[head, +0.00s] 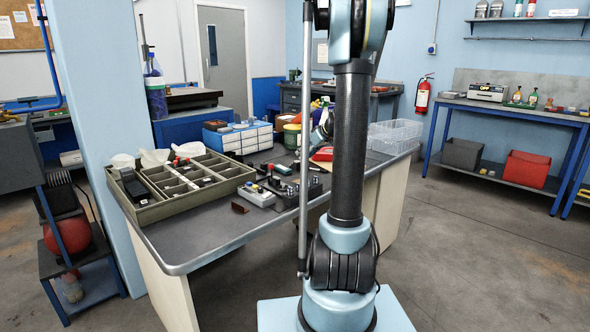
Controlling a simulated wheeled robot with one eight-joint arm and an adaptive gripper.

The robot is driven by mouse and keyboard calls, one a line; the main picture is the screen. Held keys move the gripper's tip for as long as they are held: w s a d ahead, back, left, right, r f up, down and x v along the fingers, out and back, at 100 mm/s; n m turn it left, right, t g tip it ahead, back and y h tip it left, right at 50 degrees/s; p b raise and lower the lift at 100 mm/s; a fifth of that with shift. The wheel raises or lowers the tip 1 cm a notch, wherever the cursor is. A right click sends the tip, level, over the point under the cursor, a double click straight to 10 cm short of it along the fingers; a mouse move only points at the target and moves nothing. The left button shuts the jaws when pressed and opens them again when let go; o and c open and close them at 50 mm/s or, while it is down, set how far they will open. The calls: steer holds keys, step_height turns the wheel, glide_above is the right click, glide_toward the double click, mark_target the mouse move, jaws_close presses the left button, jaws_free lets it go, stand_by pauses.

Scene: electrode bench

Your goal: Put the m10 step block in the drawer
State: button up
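A small blue-and-white drawer cabinet (238,137) stands towards the back of the grey bench; its fronts look closed. I cannot pick out the m10 step block for certain. A small dark brown angular piece (240,207) lies alone near the front edge, and a grey block with knobs (257,194) and a dark block with upright pins (299,190) stand behind and right of it. My arm rises in front of the bench and hides part of it. A light-blue part beside it, over the bench, looks like my wrist; my gripper's fingers cannot be made out.
A divided olive tray (233,181) with small parts fills the bench's left side. Clear plastic bins (395,135) stand at the back right, and a red item (322,154) lies mid-bench. The front strip of the bench (195,238) is mostly bare. Open floor lies to the right.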

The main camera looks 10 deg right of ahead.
mark_target(295, 165)
steer(key=shift+x, duration=4.4)
steer(key=shift+a+r, duration=0.15)
steer(key=shift+a, duration=0.05)
jaws_close()
